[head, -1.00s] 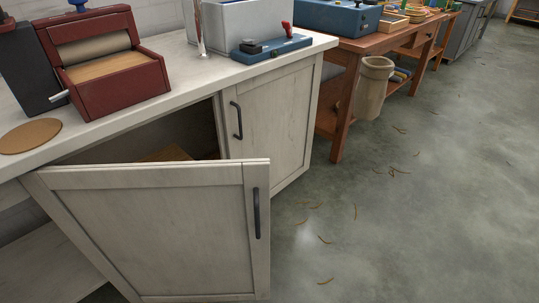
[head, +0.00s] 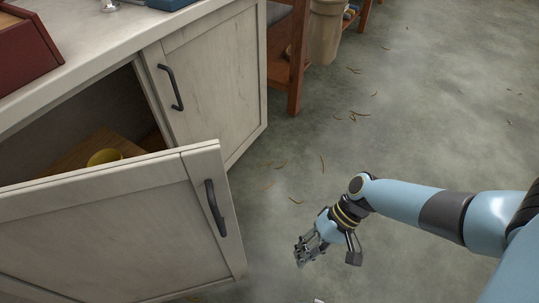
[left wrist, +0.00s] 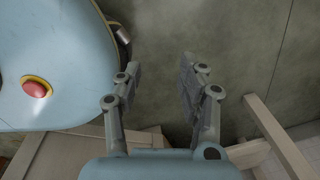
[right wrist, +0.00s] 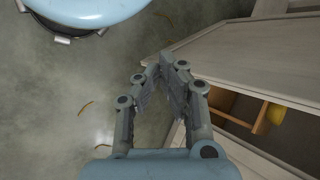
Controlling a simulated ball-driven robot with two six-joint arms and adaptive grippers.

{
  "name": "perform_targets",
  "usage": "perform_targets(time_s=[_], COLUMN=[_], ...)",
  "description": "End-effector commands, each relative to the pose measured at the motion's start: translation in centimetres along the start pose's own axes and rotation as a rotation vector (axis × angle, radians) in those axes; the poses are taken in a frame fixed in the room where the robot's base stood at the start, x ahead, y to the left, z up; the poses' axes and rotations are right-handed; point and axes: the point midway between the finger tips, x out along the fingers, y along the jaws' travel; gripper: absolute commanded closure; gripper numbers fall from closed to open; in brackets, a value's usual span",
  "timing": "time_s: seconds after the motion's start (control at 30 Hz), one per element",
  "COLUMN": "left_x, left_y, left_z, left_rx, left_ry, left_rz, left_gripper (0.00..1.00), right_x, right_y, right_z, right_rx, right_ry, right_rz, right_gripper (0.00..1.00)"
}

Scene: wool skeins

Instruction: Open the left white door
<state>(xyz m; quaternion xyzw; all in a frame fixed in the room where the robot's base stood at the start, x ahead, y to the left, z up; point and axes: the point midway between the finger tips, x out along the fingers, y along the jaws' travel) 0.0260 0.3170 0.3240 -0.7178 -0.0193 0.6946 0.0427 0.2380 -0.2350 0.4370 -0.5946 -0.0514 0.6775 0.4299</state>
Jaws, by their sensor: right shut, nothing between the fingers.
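The left white door (head: 110,240) is swung well out from its cabinet, and its dark handle (head: 215,208) is on the free edge. The closed right white door (head: 212,85) has its own dark handle (head: 170,87). My right gripper (head: 303,254) is over the floor, right of the open door and apart from it. In the right wrist view its fingers (right wrist: 166,72) are together and empty, with the white door (right wrist: 250,45) beyond. My left gripper (left wrist: 158,75) is open and empty in its wrist view, and is out of the head view.
A brown table leg (head: 296,80) and a beige bin (head: 325,32) stand beyond. The floor (head: 440,110) on the right is clear apart from several thin scraps.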

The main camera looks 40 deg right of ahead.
Motion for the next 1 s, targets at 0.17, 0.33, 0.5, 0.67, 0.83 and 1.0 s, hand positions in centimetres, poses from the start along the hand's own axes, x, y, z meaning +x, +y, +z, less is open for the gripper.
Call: perform_targets(time_s=[0.17,0.33,0.5,0.67,0.83,1.0], left_x=[4.1,6.8,7.4,7.2,7.3,7.4], left_y=[-0.2,-0.4,-0.5,-0.6,-0.6,-0.6], left_z=[0.6,1.2,1.2,1.1,1.0,1.0], left_rx=[0.006,0.011,0.013,0.013,0.013,0.014], left_ry=[-0.019,-0.032,-0.034,-0.032,-0.033,-0.034], left_rz=[-0.006,-0.011,-0.013,-0.014,-0.014,-0.015], left_gripper=[0.60,0.60,0.60,0.60,0.60,0.60], right_x=[-6.0,-13.9,-17.4,-16.6,-14.4,-11.9], right_y=[-13.9,-22.8,-26.0,-27.5,-29.8,-32.3], right_z=[-7.2,-9.8,-10.0,-9.3,-8.2,-7.0], right_rx=[-0.130,-0.333,-0.425,-0.430,-0.429,-0.426], right_ry=[-0.087,-0.161,-0.188,-0.189,-0.188,-0.188], right_rz=[-0.455,-0.753,-0.850,-0.858,-0.859,-0.858], right_gripper=[1.00,1.00,1.00,1.00,1.00,1.00])
